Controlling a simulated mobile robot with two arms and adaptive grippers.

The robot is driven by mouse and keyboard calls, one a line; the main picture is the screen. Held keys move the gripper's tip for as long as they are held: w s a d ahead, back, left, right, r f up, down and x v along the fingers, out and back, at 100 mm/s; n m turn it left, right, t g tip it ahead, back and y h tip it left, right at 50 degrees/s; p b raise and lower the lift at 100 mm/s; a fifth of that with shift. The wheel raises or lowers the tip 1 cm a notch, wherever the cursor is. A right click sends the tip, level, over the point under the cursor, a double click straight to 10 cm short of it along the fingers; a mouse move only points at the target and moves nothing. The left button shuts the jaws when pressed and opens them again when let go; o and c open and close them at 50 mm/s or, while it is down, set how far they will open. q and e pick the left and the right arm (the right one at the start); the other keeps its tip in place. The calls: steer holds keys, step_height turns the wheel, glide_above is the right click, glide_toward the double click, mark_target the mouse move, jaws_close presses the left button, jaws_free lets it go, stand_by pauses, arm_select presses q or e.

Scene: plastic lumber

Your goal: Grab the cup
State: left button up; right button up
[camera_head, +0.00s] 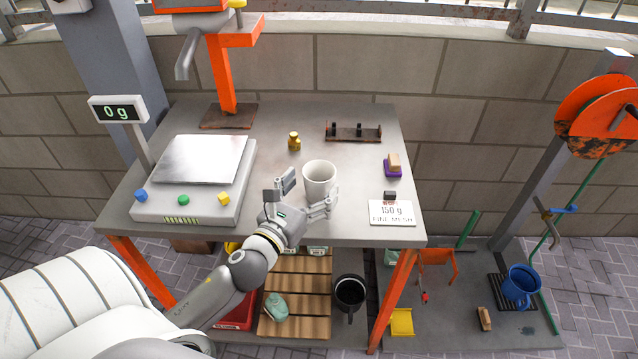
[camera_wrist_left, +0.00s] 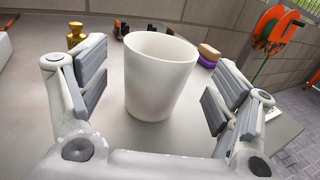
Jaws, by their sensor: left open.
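A white cup (camera_head: 319,179) stands upright on the grey metal table (camera_head: 270,218), near the middle of its front half. My left gripper (camera_head: 306,195) reaches in from the front left, low over the table. It is open, with one finger to the left of the cup and the other at its front right. In the left wrist view the cup (camera_wrist_left: 158,78) stands between the two spread finger pads (camera_wrist_left: 158,92), with gaps on both sides. My right gripper does not show.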

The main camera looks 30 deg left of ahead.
mark_target(326, 169)
arm_select(q)
steer(key=w, duration=0.4)
steer(key=shift+a+f+p, duration=0.15)
steer(key=shift+a+p, duration=0.05)
steer(key=shift+p, duration=0.1)
steer(key=c, duration=0.8)
